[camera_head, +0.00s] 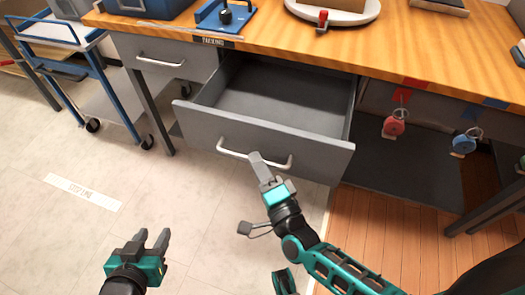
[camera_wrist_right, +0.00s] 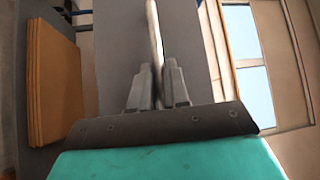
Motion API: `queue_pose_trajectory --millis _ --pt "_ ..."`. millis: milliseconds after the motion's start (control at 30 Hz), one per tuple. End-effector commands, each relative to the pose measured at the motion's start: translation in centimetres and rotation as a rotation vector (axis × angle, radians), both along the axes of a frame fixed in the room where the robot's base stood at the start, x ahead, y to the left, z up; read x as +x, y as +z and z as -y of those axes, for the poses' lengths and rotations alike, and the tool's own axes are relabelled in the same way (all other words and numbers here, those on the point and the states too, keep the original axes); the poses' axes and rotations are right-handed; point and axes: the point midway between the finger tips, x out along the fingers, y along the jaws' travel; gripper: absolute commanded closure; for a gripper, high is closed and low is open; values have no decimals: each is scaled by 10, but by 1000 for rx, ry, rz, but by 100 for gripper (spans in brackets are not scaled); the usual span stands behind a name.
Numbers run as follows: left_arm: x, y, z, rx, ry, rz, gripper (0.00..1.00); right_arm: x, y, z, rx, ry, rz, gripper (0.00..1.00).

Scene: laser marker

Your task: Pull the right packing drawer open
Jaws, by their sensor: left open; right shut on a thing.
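The right packing drawer (camera_head: 200,120) is grey and stands pulled out from under the wooden workbench, with its empty inside showing. Its pale bar handle (camera_head: 228,152) is on the front panel. My right gripper (camera_head: 256,158) is at the middle of this handle and shut on it. In the right wrist view the handle (camera_wrist_right: 154,35) runs upright between the two fingers of my right gripper (camera_wrist_right: 158,80). My left gripper (camera_head: 153,238) is open and empty over the floor at the lower left, well apart from the drawer.
A closed grey drawer (camera_head: 185,52) is left of the open one. A blue-and-white cart (camera_head: 115,95) stands at the left. Red (camera_head: 393,127) and blue (camera_head: 463,143) round items hang under the bench at the right.

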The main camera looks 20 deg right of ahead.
Motion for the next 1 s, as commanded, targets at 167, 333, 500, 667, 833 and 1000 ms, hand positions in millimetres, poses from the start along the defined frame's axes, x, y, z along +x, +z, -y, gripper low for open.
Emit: queue_pose_trajectory --millis 167,333,500,667,833,1000 --pt "-1 -2 1 -3 6 -6 57 -5 0 -3 0 -1 0 100" --pt "0 -2 1 -3 6 -6 57 -5 0 -3 0 -1 0 100" --pt "0 -1 1 -3 4 -5 57 -5 0 -3 0 -1 0 80" --pt "0 0 2 -3 1 -4 57 -5 0 -3 0 -1 0 64" --pt "-1 0 2 -1 -3 -2 57 -5 0 -3 0 -1 0 62" --pt "-1 0 2 0 -4 -3 57 -5 0 -3 0 0 0 62"
